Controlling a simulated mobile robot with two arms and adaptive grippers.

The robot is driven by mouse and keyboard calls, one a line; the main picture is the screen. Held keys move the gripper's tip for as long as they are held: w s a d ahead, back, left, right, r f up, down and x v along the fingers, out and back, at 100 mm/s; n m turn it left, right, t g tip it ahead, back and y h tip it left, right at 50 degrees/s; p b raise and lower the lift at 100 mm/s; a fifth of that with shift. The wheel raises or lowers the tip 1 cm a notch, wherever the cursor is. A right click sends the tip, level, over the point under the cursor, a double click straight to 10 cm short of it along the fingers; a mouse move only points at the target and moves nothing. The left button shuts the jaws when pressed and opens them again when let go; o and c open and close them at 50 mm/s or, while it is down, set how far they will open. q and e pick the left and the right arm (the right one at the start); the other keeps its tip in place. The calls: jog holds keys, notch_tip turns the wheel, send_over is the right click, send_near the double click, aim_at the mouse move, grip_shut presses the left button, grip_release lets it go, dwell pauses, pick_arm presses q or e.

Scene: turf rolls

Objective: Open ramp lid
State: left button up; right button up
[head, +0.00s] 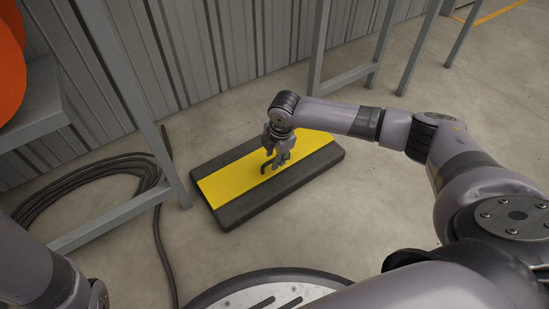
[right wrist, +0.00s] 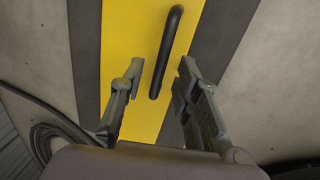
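The ramp (head: 226,210) is a low dark slab on the concrete floor, with a flat yellow lid (head: 222,184) along its middle. The lid is down, level with the slab. A black bar handle (head: 265,166) stands on the lid; it also shows in the right wrist view (right wrist: 168,50). My right gripper (head: 277,169) points down over the lid beside the handle. In the right wrist view its fingers (right wrist: 157,85) are apart, with the near end of the handle between them and no finger clearly touching it. My left arm shows at the lower left, but its gripper is out of view.
A black cable coil (head: 95,180) lies on the floor left of the ramp, and a strand runs toward me. Grey metal rack legs (head: 318,45) stand at the left and behind, near a corrugated wall (head: 215,50). The floor right of the ramp (head: 390,210) is clear.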

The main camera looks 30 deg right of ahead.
jog(key=shift+c, duration=0.5)
grip_shut()
dwell(0.4)
